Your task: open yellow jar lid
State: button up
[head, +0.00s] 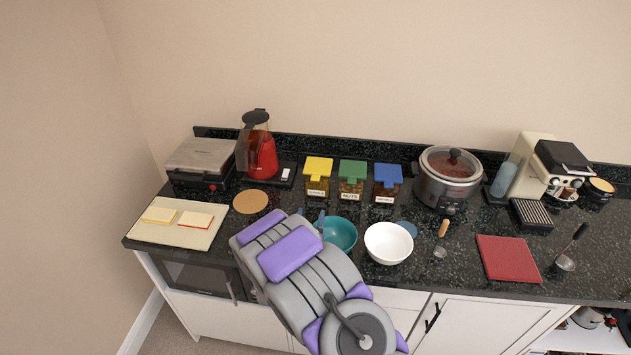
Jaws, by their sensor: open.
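The yellow jar lid (318,166) sits shut on a clear, dark-filled jar (317,187) with a white label, the left one of three in a row at the back of the counter. My grey and purple arm reaches in from the bottom. Two small bluish tips show past its far edge and look like the fingers of my gripper (311,215), apart and in front of the jars. The rest of my gripper is hidden behind the arm. Nothing shows between the tips, and they are not touching the yellow lid.
Green-lidded (352,169) and blue-lidded (387,174) jars stand to the right. A teal bowl (340,234) and white bowl (388,243) are in front. A red blender (262,155) is left; a slow cooker (446,184) is right. A small clear strip lies before the jars.

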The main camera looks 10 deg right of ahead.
jog(key=x, duration=0.2)
send_near(317, 180)
jog(key=x, duration=0.3)
jog(key=b+x, duration=0.1)
jog(key=x, duration=0.2)
jog(key=b+x, duration=0.1)
jog(key=x, duration=0.3)
jog(key=shift+a+f, duration=0.1)
jog(key=shift+f, duration=0.2)
jog(key=shift+c, duration=1.3)
jog(key=shift+s+a, duration=0.1)
jog(key=shift+a, duration=0.5)
jog(key=c, duration=0.4)
jog(key=shift+d, duration=0.25)
grip_shut()
